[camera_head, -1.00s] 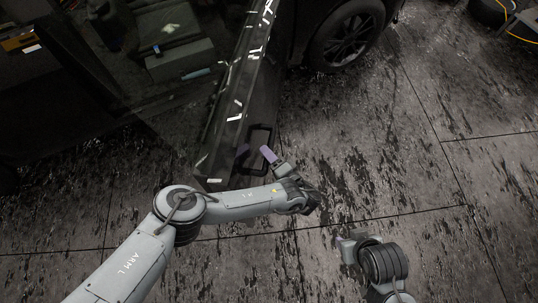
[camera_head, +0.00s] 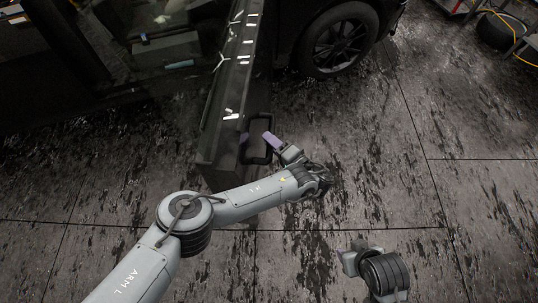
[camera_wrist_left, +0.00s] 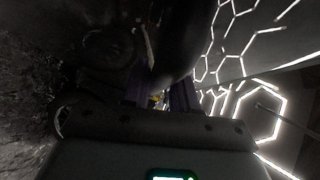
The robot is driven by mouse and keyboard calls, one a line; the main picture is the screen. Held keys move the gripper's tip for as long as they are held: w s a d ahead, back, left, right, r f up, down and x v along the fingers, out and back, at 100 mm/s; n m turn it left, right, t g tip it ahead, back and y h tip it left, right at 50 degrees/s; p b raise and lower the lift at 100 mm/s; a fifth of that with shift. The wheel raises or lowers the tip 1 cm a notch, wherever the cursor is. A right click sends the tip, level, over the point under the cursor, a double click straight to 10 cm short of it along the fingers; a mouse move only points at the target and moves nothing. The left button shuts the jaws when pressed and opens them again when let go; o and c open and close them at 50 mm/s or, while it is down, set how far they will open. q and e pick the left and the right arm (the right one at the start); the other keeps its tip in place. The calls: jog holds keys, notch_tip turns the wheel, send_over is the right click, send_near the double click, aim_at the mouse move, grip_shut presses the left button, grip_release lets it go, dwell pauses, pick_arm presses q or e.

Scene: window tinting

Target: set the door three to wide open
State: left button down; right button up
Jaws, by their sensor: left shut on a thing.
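The dark car door (camera_head: 236,75) stands out from the car body, its long edge running down the picture in the head view. A black loop handle (camera_head: 248,150) sticks out from its right side near the lower end. My left gripper (camera_head: 271,140), with purple fingers, is at this handle from the right and shut on it. In the left wrist view the purple fingers (camera_wrist_left: 163,95) show around a dark, poorly lit area; the handle is hard to make out there. My right gripper (camera_head: 354,258) is low on the right, away from the door; its fingers are hidden.
The car's wheel (camera_head: 338,40) is at the top, right of the door. The dark, stained floor (camera_head: 385,140) is free to the right. Another tyre (camera_head: 500,30) and a yellow cable lie at the far top right. The cabin interior (camera_head: 165,48) shows left of the door.

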pick_arm(q)
jog(key=shift+s+d+f, duration=0.15)
jog(key=shift+s+d, duration=0.05)
jog(key=shift+d, duration=0.3)
pick_arm(e)
jog(key=shift+a+f, duration=0.3)
jog(key=shift+a, duration=0.3)
pick_arm(q)
jog(key=c, duration=1.3)
grip_release()
jog(key=shift+h, duration=0.3)
jog(key=shift+c, duration=0.2)
jog(key=shift+o, duration=1.3)
jog(key=shift+d, duration=0.2)
jog(key=shift+o, duration=0.5)
jog(key=shift+d, duration=0.35)
jog(key=p+v, duration=0.1)
jog(key=v, duration=0.9)
jog(key=shift+s, duration=0.35)
pick_arm(e)
jog(key=shift+d+r, duration=0.45)
jog(key=shift+r, duration=0.15)
pick_arm(q)
jog(key=shift+d, duration=0.15)
pick_arm(e)
jog(key=shift+s, duration=0.1)
